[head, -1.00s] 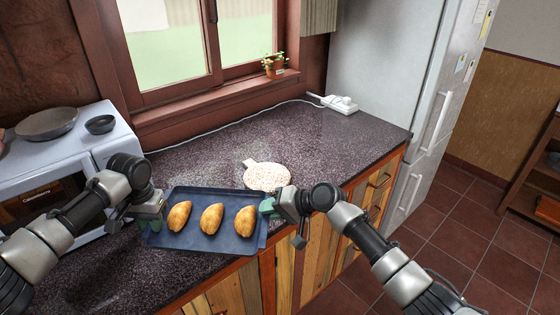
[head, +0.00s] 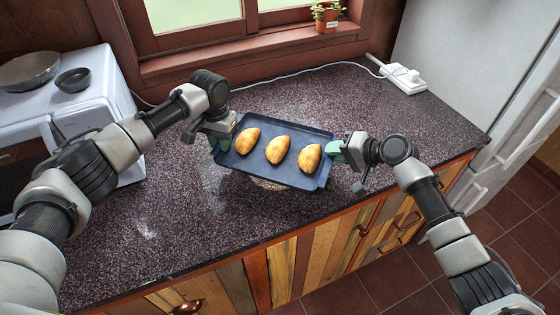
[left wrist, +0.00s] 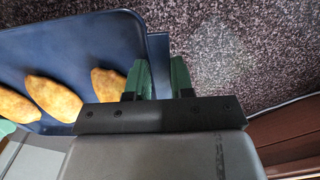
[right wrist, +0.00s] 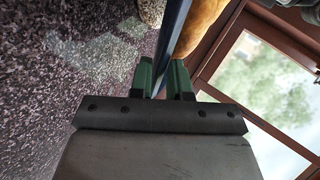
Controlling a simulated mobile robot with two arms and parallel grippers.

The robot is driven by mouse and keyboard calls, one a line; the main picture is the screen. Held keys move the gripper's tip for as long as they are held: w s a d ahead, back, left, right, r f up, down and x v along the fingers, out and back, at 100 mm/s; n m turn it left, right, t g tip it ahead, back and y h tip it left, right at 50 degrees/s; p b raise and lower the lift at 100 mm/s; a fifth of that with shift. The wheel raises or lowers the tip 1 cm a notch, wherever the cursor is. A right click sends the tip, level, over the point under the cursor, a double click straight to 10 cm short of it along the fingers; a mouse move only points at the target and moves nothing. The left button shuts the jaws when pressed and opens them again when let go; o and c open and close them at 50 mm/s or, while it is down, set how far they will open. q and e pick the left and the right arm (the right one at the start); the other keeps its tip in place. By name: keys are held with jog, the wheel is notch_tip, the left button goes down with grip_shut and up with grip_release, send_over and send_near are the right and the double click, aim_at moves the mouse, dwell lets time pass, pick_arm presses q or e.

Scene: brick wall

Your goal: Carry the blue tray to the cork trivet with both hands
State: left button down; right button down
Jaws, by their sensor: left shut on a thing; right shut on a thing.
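The blue tray (head: 262,167) carries three golden pasties (head: 278,150) and looks roughly level. My left gripper (head: 221,141) is shut on its left end, and my right gripper (head: 341,151) is shut on its right end. In the left wrist view the tray rim (left wrist: 157,55) sits between the green fingers (left wrist: 160,78). In the right wrist view the rim (right wrist: 172,40) is between the fingers (right wrist: 162,78). The cork trivet (head: 267,184) is mostly hidden under the tray; only its front edge shows. I cannot tell whether tray and trivet touch.
The dark speckled counter (head: 190,235) is clear around the tray. A white power strip (head: 403,79) with a cable lies at back right. A potted plant (head: 327,15) is on the windowsill.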

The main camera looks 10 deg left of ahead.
pick_arm(q)
jog(key=shift+a+r, duration=0.1)
jog(key=shift+a, duration=0.05)
pick_arm(e)
jog(key=shift+r, duration=0.15)
pick_arm(q)
jog(key=shift+s+a+r, duration=0.15)
jog(key=shift+s, duration=0.1)
pick_arm(e)
jog(key=shift+s+r, duration=0.15)
jog(key=shift+s, duration=0.05)
pick_arm(q)
jog(key=shift+w, duration=0.1)
